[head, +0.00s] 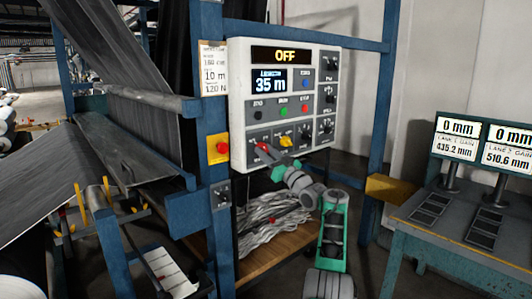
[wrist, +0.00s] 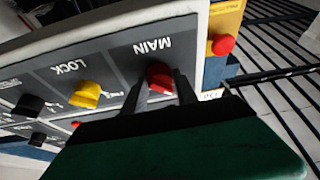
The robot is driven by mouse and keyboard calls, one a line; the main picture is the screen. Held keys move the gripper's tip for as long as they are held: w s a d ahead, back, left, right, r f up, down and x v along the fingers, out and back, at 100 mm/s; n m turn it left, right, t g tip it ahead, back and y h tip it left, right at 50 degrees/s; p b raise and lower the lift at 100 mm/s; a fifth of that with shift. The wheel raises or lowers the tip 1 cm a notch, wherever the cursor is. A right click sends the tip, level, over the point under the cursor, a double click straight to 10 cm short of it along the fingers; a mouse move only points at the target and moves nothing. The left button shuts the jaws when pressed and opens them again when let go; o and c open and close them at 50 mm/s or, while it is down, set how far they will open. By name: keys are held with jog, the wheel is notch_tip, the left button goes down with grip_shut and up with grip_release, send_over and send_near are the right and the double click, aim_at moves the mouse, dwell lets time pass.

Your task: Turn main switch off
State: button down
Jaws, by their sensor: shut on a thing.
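The control panel (head: 235,110) is a white box on a blue frame, and its top display (head: 285,55) reads OFF. The red main switch (wrist: 160,76) sits under the label MAIN, which appears upside down in the wrist view. In the head view the red switch (head: 262,146) is at the panel's lower left. My gripper (wrist: 162,88) is shut on the red main switch, with one dark finger on each side of it. In the head view my gripper (head: 272,157) reaches the panel from below right. The fingers partly hide the knob.
A yellow lock knob (wrist: 86,94) is beside the main switch, with black knobs (wrist: 28,105) farther along. A red button on a yellow box (head: 218,149) is on the post left of the panel. A table with two displays (head: 457,138) stands at right.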

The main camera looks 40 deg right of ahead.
jog(key=c, duration=1)
grip_release()
jog(key=shift+o, duration=0.2)
jog(key=shift+s+f+b, duration=0.3)
jog(key=shift+s+b, duration=0.05)
jog(key=shift+b, duration=0.1)
jog(key=b+v, duration=0.2)
jog(key=v, duration=0.5)
jog(key=shift+b, duration=0.4)
